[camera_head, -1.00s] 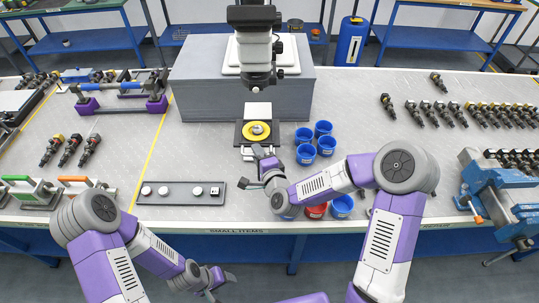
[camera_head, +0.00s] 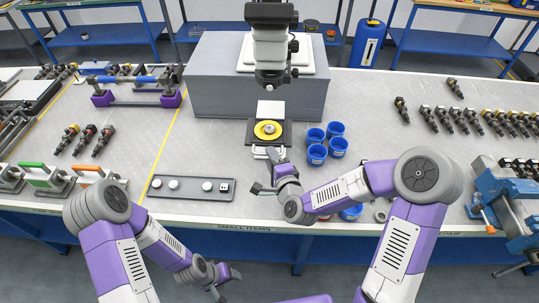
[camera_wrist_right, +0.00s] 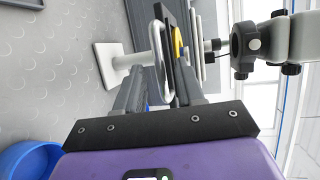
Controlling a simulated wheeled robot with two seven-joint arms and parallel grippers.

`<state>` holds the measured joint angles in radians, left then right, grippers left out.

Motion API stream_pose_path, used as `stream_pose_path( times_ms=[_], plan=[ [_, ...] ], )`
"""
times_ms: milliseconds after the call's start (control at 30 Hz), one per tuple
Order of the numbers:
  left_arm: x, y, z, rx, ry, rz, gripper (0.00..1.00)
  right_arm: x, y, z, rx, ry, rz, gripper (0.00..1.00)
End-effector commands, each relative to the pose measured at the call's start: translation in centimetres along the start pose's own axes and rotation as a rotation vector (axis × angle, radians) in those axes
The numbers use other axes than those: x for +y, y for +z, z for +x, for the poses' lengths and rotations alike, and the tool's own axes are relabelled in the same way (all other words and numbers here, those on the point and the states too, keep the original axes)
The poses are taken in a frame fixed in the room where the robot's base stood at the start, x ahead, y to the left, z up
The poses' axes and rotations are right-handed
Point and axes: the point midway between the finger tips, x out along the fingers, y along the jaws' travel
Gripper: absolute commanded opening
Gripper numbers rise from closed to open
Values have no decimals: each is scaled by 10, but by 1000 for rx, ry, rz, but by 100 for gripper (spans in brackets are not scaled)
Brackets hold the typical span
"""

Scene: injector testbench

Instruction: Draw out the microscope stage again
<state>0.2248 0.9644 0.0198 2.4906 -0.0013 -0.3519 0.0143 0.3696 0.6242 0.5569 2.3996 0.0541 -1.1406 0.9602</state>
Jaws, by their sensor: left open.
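The microscope (camera_head: 270,45) stands on a grey block at the back centre. Its stage, a black plate (camera_head: 284,136) with a yellow disc (camera_head: 267,130), sits in front of the block, with a pale front part (camera_head: 268,153) facing me. My right gripper (camera_head: 268,172) is at this front edge. In the right wrist view, its fingers (camera_wrist_right: 160,80) stand apart with the stage's silver loop handle (camera_wrist_right: 160,50) between them; whether they touch it is unclear. The stage plate shows edge-on there. My left gripper (camera_head: 228,283) is open and empty, low in front of the table.
Several blue cups (camera_head: 317,154) stand close to the right of the stage. A dark strip with white round parts (camera_head: 190,188) lies to the left. The grey block (camera_head: 215,85) rises behind. A blue vise (camera_head: 510,195) stands at the far right; injectors lie on both sides.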

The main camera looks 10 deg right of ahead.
Motion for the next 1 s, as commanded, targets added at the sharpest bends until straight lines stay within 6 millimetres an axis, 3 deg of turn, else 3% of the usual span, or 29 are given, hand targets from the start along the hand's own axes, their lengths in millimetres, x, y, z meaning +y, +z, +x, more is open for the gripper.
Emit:
stream_pose_path(
  times_ms=[100, 200, 400, 1000],
  plan=[
    [-1, 0, 4, 0, 0, 0, 63, 1, -1, -26, 1, 2, -2, 38],
    [5, 1, -15, -1, 0, 0, 63, -2, 0, -33, 1, 8, 1, 38],
    [12, 1, -32, 0, 0, 0, 63, -2, 0, -44, 2, 6, 1, 38],
    [14, 2, -37, 0, 0, 0, 63, 1, 0, -50, 1, 3, 1, 38]
  ],
)
